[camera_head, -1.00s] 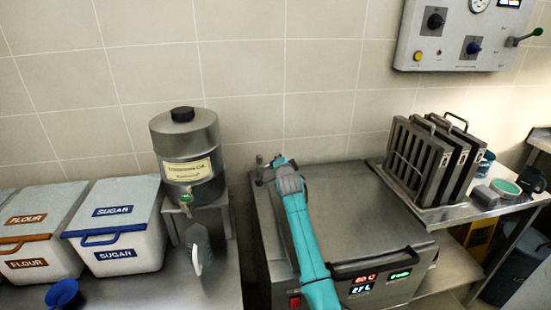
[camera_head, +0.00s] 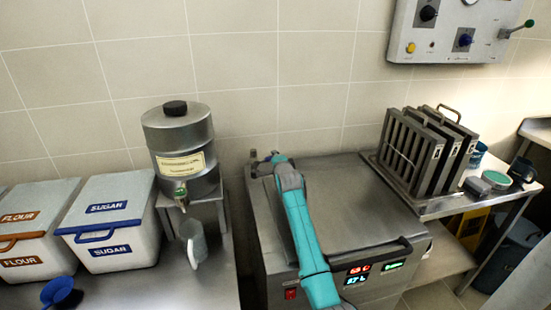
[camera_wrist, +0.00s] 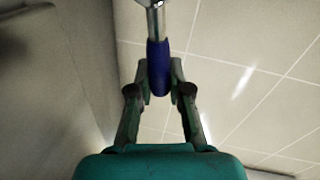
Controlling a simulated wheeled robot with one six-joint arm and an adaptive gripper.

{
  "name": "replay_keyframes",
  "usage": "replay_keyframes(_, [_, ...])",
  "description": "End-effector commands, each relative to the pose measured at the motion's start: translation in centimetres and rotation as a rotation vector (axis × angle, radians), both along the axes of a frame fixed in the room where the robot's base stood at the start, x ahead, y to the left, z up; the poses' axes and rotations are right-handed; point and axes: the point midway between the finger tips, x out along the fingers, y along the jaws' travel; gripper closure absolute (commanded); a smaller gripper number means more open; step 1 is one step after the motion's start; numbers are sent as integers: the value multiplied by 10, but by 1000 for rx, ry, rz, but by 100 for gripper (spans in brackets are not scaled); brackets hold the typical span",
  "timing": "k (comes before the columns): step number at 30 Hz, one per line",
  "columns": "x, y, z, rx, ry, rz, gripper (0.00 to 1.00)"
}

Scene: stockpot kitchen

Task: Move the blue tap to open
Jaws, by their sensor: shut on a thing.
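The blue tap shows in the wrist view as a dark blue handle (camera_wrist: 158,62) on a metal stem. My gripper (camera_wrist: 160,80) is shut on this handle, one finger on each side of it. In the head view my gripper (camera_head: 275,158) is at the back left corner of the steel machine (camera_head: 355,215), near the wall. Small metal pipework (camera_head: 256,158) shows beside it there. The blue handle cannot be made out in the head view.
A steel dispenser (camera_head: 183,135) and flour (camera_head: 35,235) and sugar (camera_head: 112,230) bins stand to the left. A rack of dark plates (camera_head: 425,155) stands to the right. A control panel (camera_head: 455,30) hangs on the wall.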

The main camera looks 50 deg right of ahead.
Motion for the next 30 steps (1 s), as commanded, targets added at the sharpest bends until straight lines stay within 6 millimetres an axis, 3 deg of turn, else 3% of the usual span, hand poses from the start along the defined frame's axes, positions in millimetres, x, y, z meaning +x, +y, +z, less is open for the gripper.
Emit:
replay_keyframes(1, [0,0,-2,4,2,-1,80])
replay_keyframes(4, [0,0,-2,3,3,-1,56])
replay_keyframes(17, [-5,4,0,1,2,0,56])
replay_keyframes(30, [-64,47,14,1,0,0,56])
